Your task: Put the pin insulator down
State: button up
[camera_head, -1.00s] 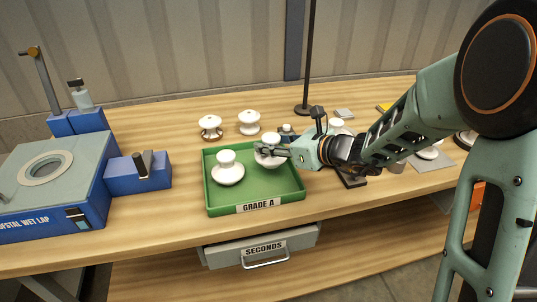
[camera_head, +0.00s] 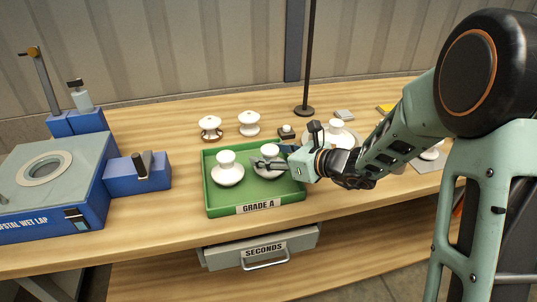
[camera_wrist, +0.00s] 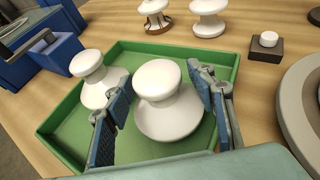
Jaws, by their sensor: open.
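A white pin insulator (camera_head: 270,153) stands upright in the right part of the green tray marked GRADE A (camera_head: 215,208); the wrist view also shows this insulator (camera_wrist: 165,110) and the tray rim (camera_wrist: 180,48). My gripper (camera_head: 268,164) is open around it, with one blue-padded finger on each side in the wrist view (camera_wrist: 163,118). Gaps show between the pads and the insulator's sides. A second white insulator (camera_head: 227,170) stands upright in the tray's left part, also seen in the wrist view (camera_wrist: 97,80).
Two more white insulators (camera_head: 210,126) (camera_head: 249,122) stand behind the tray. A small dark block with a white button (camera_head: 286,132) and a black pole (camera_head: 306,70) are behind it to the right. A blue lapping machine (camera_head: 50,185) stands left. A SECONDS drawer (camera_head: 265,250) hangs below the tabletop.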

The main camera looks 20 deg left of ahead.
jog(key=shift+r, duration=0.2)
jog(key=v, duration=1.2)
jog(key=shift+p, duration=0.3)
